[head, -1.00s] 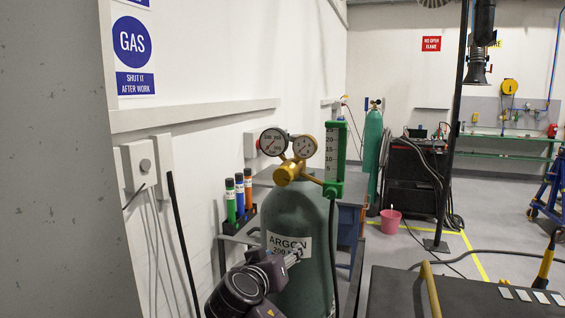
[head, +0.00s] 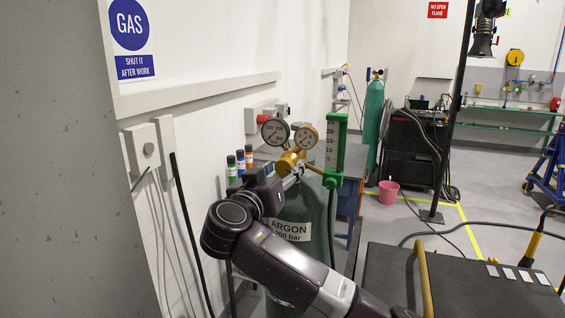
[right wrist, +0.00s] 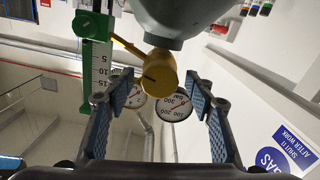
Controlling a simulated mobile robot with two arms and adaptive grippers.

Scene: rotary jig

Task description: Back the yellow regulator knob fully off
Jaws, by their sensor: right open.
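The yellow regulator knob (head: 287,162) sits at the front of the brass regulator, below two round gauges (head: 275,132), on top of the green argon cylinder (head: 318,235). In the right wrist view the knob (right wrist: 158,73) appears upside down, just beyond and between the spread fingertips (right wrist: 163,88). The jaws are open with a gap on either side, and nothing is held. My left gripper is out of view.
A green flowmeter (head: 335,150) stands close to the right of the gauges. The wall (head: 205,130) is near on the left. Several coloured tubes (head: 240,162) stand behind my gripper. A dark cart top (head: 470,285) is at lower right.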

